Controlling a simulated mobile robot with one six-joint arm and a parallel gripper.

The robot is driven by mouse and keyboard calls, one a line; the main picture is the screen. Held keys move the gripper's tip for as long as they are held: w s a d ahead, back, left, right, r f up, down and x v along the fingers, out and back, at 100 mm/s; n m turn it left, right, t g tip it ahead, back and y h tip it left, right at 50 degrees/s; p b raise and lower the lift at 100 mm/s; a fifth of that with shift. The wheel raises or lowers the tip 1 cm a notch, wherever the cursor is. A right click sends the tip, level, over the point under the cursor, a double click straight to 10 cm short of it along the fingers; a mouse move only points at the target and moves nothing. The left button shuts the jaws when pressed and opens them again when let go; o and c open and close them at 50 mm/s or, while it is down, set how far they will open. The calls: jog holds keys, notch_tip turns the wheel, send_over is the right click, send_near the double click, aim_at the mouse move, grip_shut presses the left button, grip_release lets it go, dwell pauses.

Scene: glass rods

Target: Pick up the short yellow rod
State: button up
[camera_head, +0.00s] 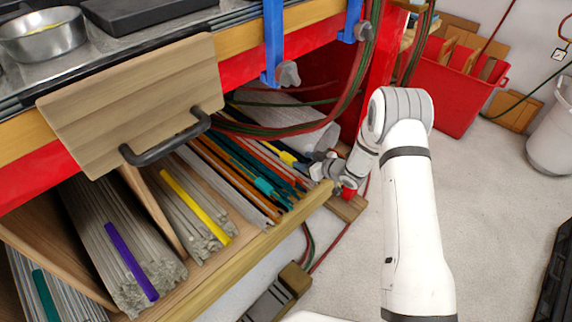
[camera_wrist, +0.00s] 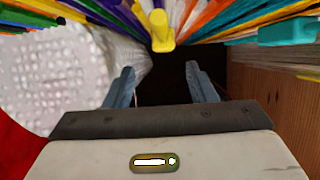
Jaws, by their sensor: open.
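A short yellow rod (camera_head: 287,157) lies among coloured rods in the rack's right compartment, close to my gripper. In the wrist view a yellow rod (camera_wrist: 162,32) points end-on toward the camera. It is ahead of my gripper (camera_wrist: 160,80), roughly in line with the gap between the fingers. My gripper is open, with nothing between its fingers. In the head view my gripper (camera_head: 322,168) is at the right end of the rack, and its fingertips are hard to make out. Another yellow rod (camera_head: 196,207) lies on a bundle of grey rods further left.
Orange, teal and white rods (camera_head: 245,175) fill the compartment beside the yellow rod. A turquoise piece (camera_wrist: 287,30) and a wooden wall (camera_wrist: 270,95) are on the right in the wrist view. A purple rod (camera_head: 130,260) lies further left. Cables (camera_head: 345,110) hang above the rack.

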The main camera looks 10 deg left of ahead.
aim_at(290, 158)
jog(key=b+x, duration=0.1)
jog(key=x, duration=0.1)
jog(key=b+x, duration=0.1)
jog(key=x, duration=0.2)
jog(key=s+b+x, duration=0.1)
jog(key=x, duration=0.1)
jog(key=shift+w+a+f, duration=0.1)
jog(key=shift+a+f, duration=0.15)
jog(key=shift+f, duration=0.25)
jog(key=shift+w+a, duration=0.2)
jog(key=shift+a, duration=0.05)
jog(key=c, duration=1.1)
